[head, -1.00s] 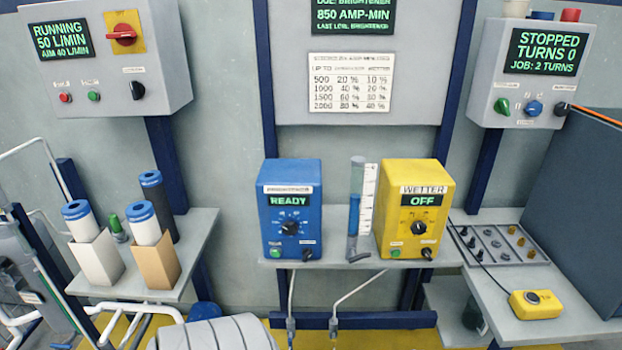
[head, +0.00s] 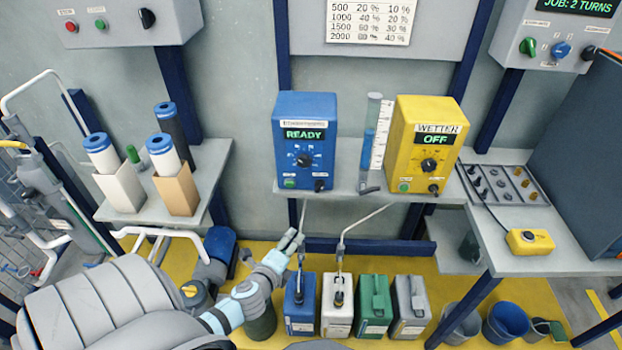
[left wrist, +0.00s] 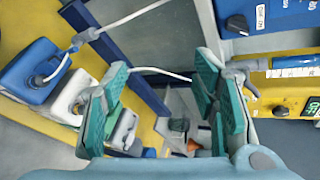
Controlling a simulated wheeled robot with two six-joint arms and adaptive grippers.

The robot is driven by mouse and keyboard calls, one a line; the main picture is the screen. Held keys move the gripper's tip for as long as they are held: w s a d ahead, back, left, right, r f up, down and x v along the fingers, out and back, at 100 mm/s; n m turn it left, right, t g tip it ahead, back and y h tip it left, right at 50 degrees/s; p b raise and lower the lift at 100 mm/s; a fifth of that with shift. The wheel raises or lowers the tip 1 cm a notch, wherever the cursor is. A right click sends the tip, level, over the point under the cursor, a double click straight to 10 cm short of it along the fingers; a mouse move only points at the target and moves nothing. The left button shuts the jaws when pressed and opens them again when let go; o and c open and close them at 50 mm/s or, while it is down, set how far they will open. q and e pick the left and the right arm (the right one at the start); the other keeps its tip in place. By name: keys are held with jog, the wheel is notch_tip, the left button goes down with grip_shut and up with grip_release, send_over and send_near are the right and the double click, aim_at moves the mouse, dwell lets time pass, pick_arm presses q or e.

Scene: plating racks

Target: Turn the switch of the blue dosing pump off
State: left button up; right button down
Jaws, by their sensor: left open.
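The blue dosing pump (head: 306,145) stands on the middle shelf. Its green display reads READY, with a large dial below, a green button at lower left and a small black switch (head: 320,184) at lower right. In the left wrist view the pump (left wrist: 280,14) shows at the top right, with its black switch (left wrist: 237,25). My left gripper (head: 290,243) is below and in front of the shelf, apart from the pump. In the left wrist view its green-padded fingers (left wrist: 160,105) are spread with nothing between them. My right gripper is not in view.
A graduated cylinder (head: 374,145) and the yellow wetter pump (head: 425,150), reading OFF, stand right of the blue pump. Several canisters (head: 374,305) stand on the yellow floor below, with pipes rising from them. A left shelf (head: 215,160) holds filter cartridges. Free space lies before the middle shelf.

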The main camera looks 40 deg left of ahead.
aim_at(318, 188)
pick_arm(q)
notch_tip(318, 188, up, 9)
jog(key=w+m+t, duration=0.2)
jog(key=w+m, duration=0.1)
jog(key=x, duration=0.4)
jog(key=b+x, duration=0.1)
jog(key=x, duration=0.3)
jog(key=b+x, duration=0.1)
jog(key=x, duration=0.4)
jog(key=shift+w+d+r, duration=0.2)
jog(key=shift+w, duration=0.05)
jog(key=shift+w+a, duration=0.1)
jog(key=shift+w, duration=0.25)
jog(key=shift+r, duration=0.1)
jog(key=c, duration=1.2)
jog(key=shift+o, duration=0.2)
